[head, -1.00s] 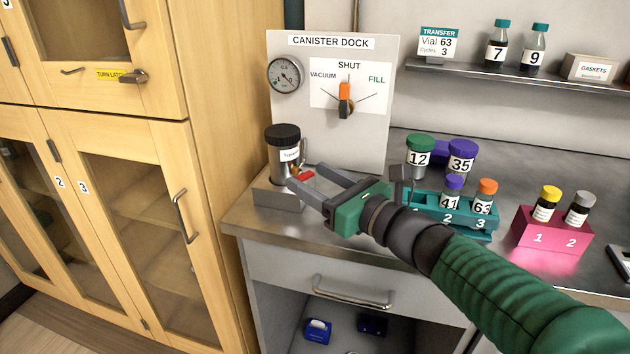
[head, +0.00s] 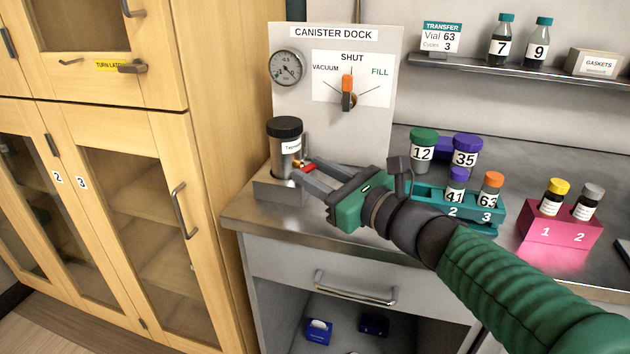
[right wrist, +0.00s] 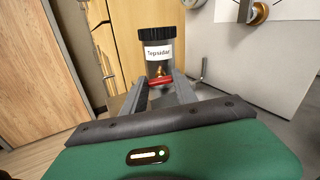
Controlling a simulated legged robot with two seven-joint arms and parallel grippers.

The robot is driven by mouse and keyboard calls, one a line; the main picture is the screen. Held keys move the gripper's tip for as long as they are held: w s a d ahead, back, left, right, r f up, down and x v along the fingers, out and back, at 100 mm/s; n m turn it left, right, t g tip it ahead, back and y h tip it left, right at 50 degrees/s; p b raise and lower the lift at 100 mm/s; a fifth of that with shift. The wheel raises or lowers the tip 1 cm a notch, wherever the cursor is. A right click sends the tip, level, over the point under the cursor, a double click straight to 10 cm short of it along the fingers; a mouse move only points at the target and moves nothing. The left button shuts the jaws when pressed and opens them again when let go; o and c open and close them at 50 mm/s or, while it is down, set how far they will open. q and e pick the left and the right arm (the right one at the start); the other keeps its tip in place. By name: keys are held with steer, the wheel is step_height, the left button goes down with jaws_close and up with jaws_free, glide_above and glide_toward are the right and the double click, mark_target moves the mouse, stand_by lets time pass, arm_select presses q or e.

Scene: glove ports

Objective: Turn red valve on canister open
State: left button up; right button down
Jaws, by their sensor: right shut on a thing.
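The canister (head: 285,147), a steel cylinder with a black lid and a white label, stands upright in a metal holder (head: 272,190) at the dock. Its label reads "Topsidar" in the right wrist view (right wrist: 159,52). The red valve (head: 308,168) sits on a brass fitting low on the canister's side; in the right wrist view its red handle (right wrist: 160,81) lies crosswise between my fingertips. My right gripper (head: 302,174) reaches in from the right and is shut on the red valve, its fingers partly hiding the fitting. My left gripper is not in view.
The dock panel (head: 345,120) behind has a gauge (head: 286,68) and an orange-marked selector knob (head: 347,92) pointing up at SHUT. A teal vial rack (head: 470,212) and pink rack (head: 560,232) stand right. A wooden cabinet (head: 215,90) stands left.

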steer(key=n+b, duration=0.3)
steer(key=shift+f+b, duration=0.3)
steer(key=shift+r+n+b, duration=0.15)
steer(key=shift+n+b, duration=1.05)
steer(key=c, duration=1)
jaws_free()
steer(key=shift+o, duration=0.2)
steer(key=shift+s, duration=0.1)
